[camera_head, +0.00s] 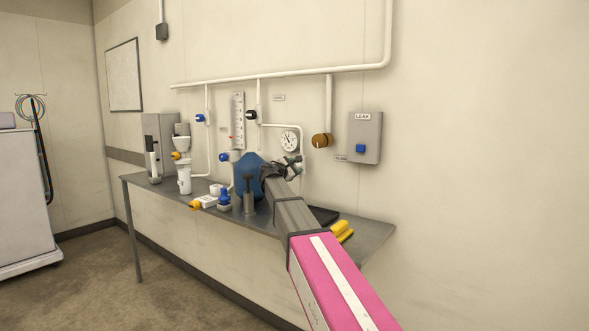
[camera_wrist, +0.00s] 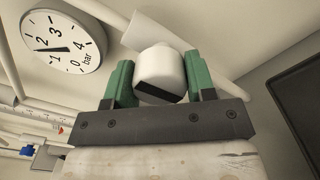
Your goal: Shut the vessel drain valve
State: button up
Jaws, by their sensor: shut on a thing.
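My gripper (camera_head: 290,163) is stretched out over the back of the grey bench, below the round pressure gauge (camera_head: 290,140). In the wrist view its green fingers (camera_wrist: 159,78) are shut on a white rounded part (camera_wrist: 160,66) with a dark underside. I cannot tell whether this part is fixed to the pipework. No label marks the vessel drain valve. Orange-handled fittings show on the white upright unit (camera_head: 184,178) and low at the bench front (camera_head: 194,205). Whether any valve is open or shut is unclear. My arm hides part of the bench.
The bench (camera_head: 346,226) runs along the wall, with a blue rounded vessel (camera_head: 247,176) left of my gripper. White pipes (camera_head: 270,76) and a grey LEAK box (camera_head: 365,137) are on the wall.

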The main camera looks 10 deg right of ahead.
jog(key=m, duration=0.4)
jog(key=shift+m, duration=0.3)
jog(key=m, duration=0.4)
jog(key=shift+m, duration=0.3)
jog(key=m, duration=0.4)
jog(key=shift+m, duration=0.3)
jog(key=shift+f+m, duration=0.1)
jog(key=shift+m, duration=2)
jog(key=o, duration=0.9)
jog(key=shift+s, duration=0.1)
